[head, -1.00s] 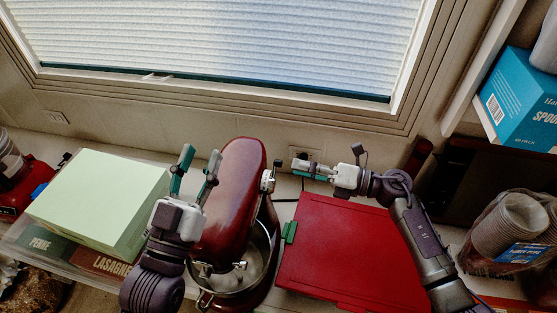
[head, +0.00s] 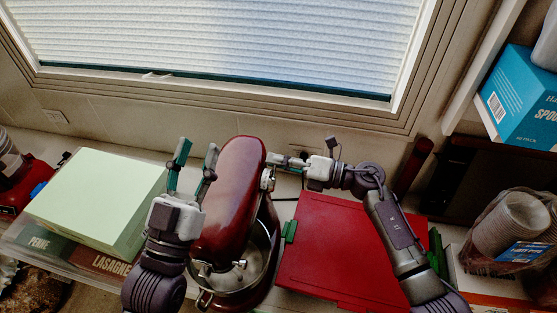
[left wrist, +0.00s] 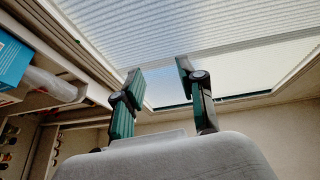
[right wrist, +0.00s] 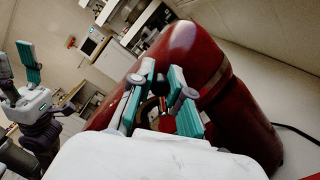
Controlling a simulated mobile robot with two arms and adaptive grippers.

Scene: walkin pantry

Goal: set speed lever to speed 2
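The red stand mixer (head: 230,190) stands on the counter, its steel bowl (head: 262,245) under the head. A small pale metal control, seemingly the speed lever (head: 267,180), sits on the head's right side; its setting is too small to read. My right gripper (head: 280,160) is beside the head's right side, close to that control. In the right wrist view the mixer (right wrist: 190,50) fills the space beyond its parted fingers (right wrist: 162,75); contact with the lever cannot be told. My left gripper (head: 196,155) is left of the mixer head, open, empty, pointing up; its parted fingers show in the left wrist view (left wrist: 158,70).
A pale green box (head: 95,195) lies on pasta boxes to the left. A red flat case (head: 345,250) with green latches lies right of the mixer, under my right arm. Wrapped cups (head: 510,228) stand at far right. A window (head: 220,40) is behind.

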